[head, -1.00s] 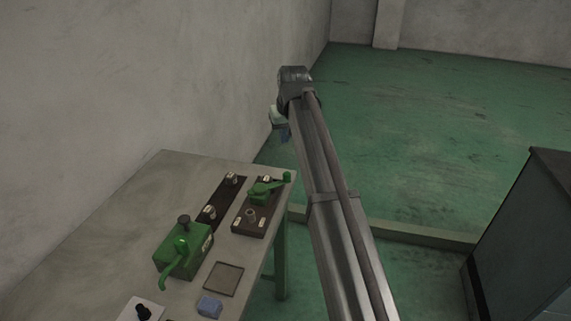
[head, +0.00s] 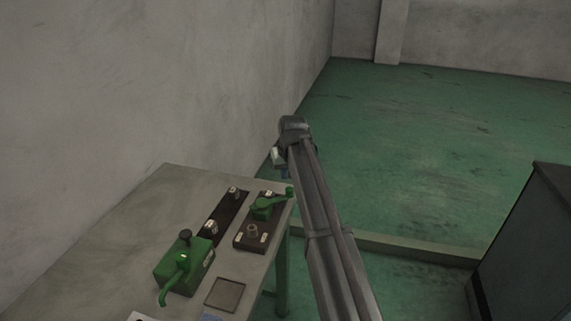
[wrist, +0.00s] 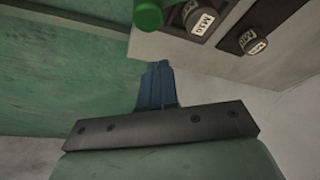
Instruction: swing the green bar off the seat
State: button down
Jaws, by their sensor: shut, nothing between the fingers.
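The green bar (head: 270,204) lies across the far end of a dark plate (head: 242,241) at the table's right side. Its round knob (head: 289,192) reaches the table edge; the knob also shows at the top of the wrist view (wrist: 148,14). A grey round seat (head: 252,231) stands bare at the plate's near end. A grey cylinder marked M10 (wrist: 197,22) is beside the knob in the wrist view; I cannot tell whether the bar covers it. My gripper (wrist: 155,72), with blue fingers, is shut and empty, off the table edge, apart from the knob.
A second dark plate (head: 222,215) with grey posts lies to the left. A green machine with a crank (head: 184,262) and a square plate (head: 225,294) are nearer. A dark cabinet (head: 530,245) stands at the right. Open floor lies beyond the table.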

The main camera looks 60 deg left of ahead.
aim_at(291, 188)
jog(key=shift+s+d+f, duration=0.1)
jog(key=shift+s+d, duration=0.1)
jog(key=shift+d, duration=0.55)
jog(key=shift+s+d+f, duration=0.1)
jog(key=shift+s+d, duration=0.1)
jog(key=shift+d, duration=0.55)
jog(key=shift+d, duration=0.15)
jog(key=d+m+t, duration=0.1)
jog(key=d+m, duration=0.1)
jog(key=shift+s+d+m, duration=0.1)
jog(key=shift+m, duration=0.3)
jog(key=s+d+m+t+h, duration=0.1)
jog(key=s+d+m, duration=0.1)
jog(key=d+m, duration=0.3)
jog(key=shift+s+d+m+t+h, duration=0.3)
jog(key=shift+s+m+h, duration=0.1)
jog(key=shift+m, duration=0.3)
jog(key=shift+s+d+f, duration=0.1)
jog(key=shift+s, duration=0.05)
